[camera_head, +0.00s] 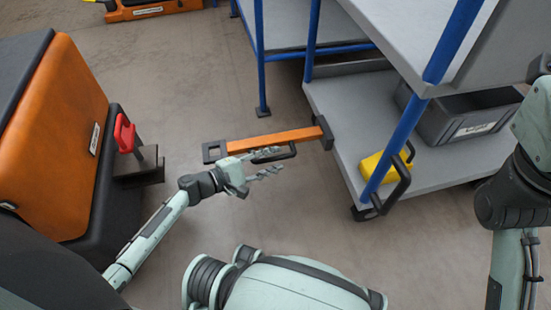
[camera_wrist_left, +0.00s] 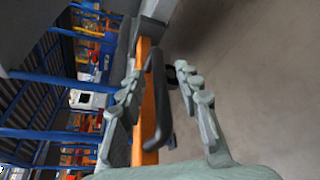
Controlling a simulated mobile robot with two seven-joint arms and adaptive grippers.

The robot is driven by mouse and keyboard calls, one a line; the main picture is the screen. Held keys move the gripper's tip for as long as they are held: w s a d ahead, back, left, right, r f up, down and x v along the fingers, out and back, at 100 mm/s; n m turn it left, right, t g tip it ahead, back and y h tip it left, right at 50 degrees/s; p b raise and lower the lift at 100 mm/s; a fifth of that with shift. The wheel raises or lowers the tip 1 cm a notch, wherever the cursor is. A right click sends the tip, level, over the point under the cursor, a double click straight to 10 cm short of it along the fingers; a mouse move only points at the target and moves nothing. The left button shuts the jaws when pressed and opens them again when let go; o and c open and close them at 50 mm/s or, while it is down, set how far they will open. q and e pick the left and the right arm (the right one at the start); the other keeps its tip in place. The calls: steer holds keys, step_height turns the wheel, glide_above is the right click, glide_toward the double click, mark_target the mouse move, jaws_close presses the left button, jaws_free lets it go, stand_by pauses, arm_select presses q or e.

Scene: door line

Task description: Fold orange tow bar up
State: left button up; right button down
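The orange tow bar (camera_head: 262,140) sticks out level from a black bracket (camera_head: 325,132) at the shelf cart's left side, toward the orange vehicle. Its free end is a dark square eye (camera_head: 213,151). A black handle (camera_wrist_left: 157,95) runs along the bar's near side. My left gripper (camera_head: 272,162) is at this handle, with its fingers spread. In the left wrist view the open fingers (camera_wrist_left: 160,82) stand on both sides of the handle, with gaps visible, and the orange bar (camera_wrist_left: 147,70) lies behind. My right gripper is out of view; only that arm shows at the right edge.
The blue-and-grey shelf cart (camera_head: 435,175) holds a dark grey bin (camera_head: 450,118) and a yellow case (camera_head: 378,172). An orange-and-black vehicle (camera_head: 60,120) with a red latch (camera_head: 124,132) and dark hitch stands at left. Open floor lies between them.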

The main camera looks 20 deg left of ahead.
arm_select(q)
steer(key=shift+w+d+f, duration=0.15)
steer(key=shift+w+d, duration=0.2)
steer(key=shift+w, duration=0.2)
jaws_close()
